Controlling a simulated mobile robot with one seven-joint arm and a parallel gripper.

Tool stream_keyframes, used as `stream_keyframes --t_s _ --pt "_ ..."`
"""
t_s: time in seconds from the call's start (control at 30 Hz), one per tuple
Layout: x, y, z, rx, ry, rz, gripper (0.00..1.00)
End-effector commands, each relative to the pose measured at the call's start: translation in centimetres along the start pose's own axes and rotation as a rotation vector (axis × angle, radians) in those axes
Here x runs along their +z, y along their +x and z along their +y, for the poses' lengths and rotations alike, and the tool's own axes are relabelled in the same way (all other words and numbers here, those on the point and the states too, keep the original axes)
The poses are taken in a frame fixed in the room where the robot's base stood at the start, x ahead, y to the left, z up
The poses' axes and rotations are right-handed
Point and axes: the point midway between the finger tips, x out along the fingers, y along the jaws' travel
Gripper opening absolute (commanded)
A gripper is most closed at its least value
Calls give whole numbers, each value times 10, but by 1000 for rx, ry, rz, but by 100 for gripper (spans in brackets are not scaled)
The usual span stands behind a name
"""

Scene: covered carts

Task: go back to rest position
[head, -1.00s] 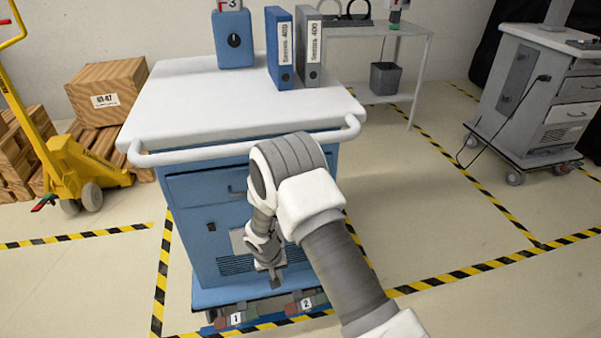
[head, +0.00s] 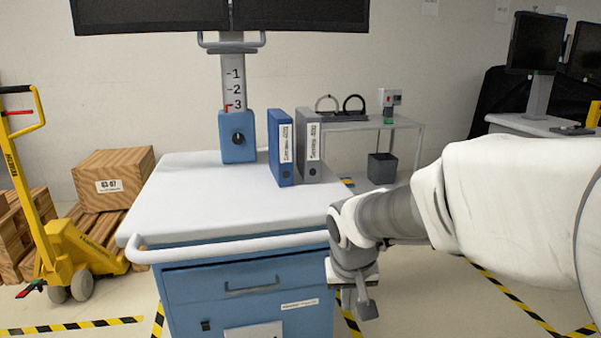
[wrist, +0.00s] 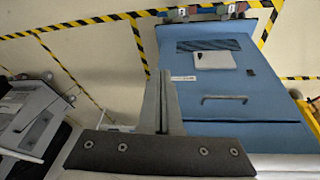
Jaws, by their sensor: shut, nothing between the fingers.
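My gripper (head: 357,300) is in front of the right side of the blue cart (head: 262,303), below the level of its white top. It is shut and empty, and it hangs apart from anything I can make out. In the wrist view my gripper's fingers (wrist: 163,103) are together, with the blue front of the cart (wrist: 212,98) beyond them. The cart's drawer handle and label show there upside down.
A blue binder (head: 281,147) and a grey binder (head: 308,146) stand on the cart top. A yellow pallet jack (head: 60,235) and wooden crate (head: 112,180) are at left. A side table (head: 400,124) stands behind. Floor right of the cart is clear.

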Motion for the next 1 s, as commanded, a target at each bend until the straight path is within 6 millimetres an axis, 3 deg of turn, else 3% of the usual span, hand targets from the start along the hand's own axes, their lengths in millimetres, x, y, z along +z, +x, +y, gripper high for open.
stream_keyframes --t_s 0.1,0.4,0.77,0.8,1.0 --pt "20 -35 18 -11 18 33 0" --pt "81 -94 47 -39 38 102 0" --pt "147 -124 57 -67 38 177 0" --pt "138 -143 58 -68 35 171 0" --pt "123 -184 61 -67 35 168 0"
